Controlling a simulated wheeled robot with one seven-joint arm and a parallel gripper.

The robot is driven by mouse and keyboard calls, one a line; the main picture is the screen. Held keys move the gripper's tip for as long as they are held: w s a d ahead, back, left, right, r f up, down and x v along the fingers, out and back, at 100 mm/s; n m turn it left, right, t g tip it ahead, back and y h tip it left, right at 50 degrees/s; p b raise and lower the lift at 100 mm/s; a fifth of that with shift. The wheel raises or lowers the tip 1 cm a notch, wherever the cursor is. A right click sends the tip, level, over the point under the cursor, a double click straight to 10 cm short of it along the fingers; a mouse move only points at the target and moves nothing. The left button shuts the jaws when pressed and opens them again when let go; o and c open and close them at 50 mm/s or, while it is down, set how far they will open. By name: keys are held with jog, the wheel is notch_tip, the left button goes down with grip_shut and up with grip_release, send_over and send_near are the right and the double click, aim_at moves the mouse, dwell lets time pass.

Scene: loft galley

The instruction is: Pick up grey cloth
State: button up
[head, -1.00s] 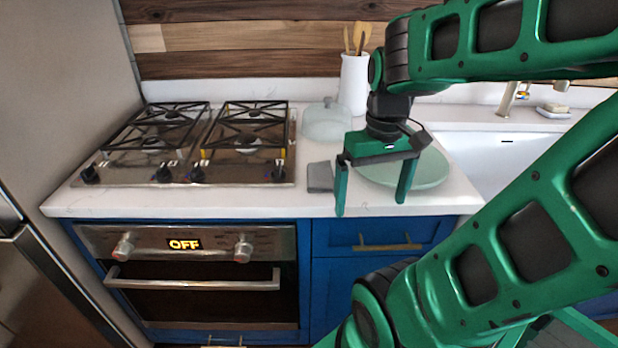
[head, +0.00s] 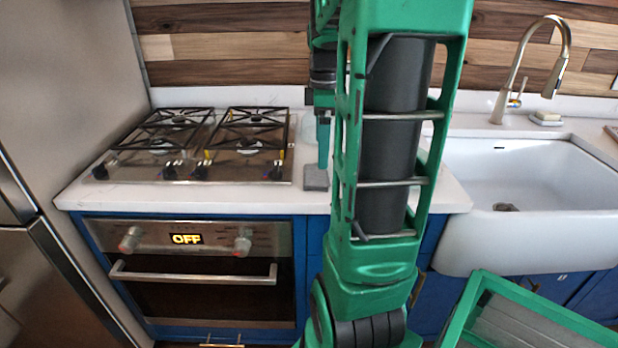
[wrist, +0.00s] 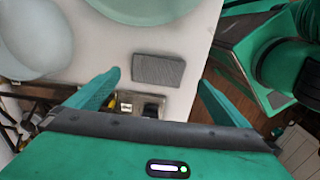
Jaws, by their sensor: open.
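The grey cloth (head: 316,178) is a small folded rectangle lying flat on the white counter, right of the stove. In the head view my arm hides part of its surroundings. In the wrist view the cloth (wrist: 158,70) lies beyond and between the two fingers of my gripper (wrist: 157,82). My gripper is open and empty, with the cloth apart from both fingers. In the head view one green finger (head: 323,145) shows just above and behind the cloth; the other is hidden by my arm.
The gas stove (head: 200,145) stands left of the cloth. In the wrist view a pale green plate (wrist: 135,8) and a glassy rounded lid (wrist: 30,38) lie close by. The counter's front edge is near the cloth. A white sink (head: 530,185) is to the right.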

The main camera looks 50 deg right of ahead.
aim_at(321, 171)
jog(key=shift+d+f, duration=0.15)
jog(key=shift+f, duration=3.85)
jog(key=c, duration=0.9)
jog(key=shift+r, duration=0.1)
jog(key=shift+w+r, duration=0.1)
jog(key=shift+r, duration=0.45)
notch_tip(321, 171, up, 3)
jog(key=shift+f, duration=0.1)
jog(key=a+r, duration=0.2)
jog(key=a, duration=0.2)
jog(key=a+r, duration=0.2)
jog(key=a, duration=0.1)
jog(key=a+r, duration=0.3)
jog(key=a, duration=0.1)
jog(key=shift+w+a, duration=0.15)
jog(key=shift+a, duration=0.2)
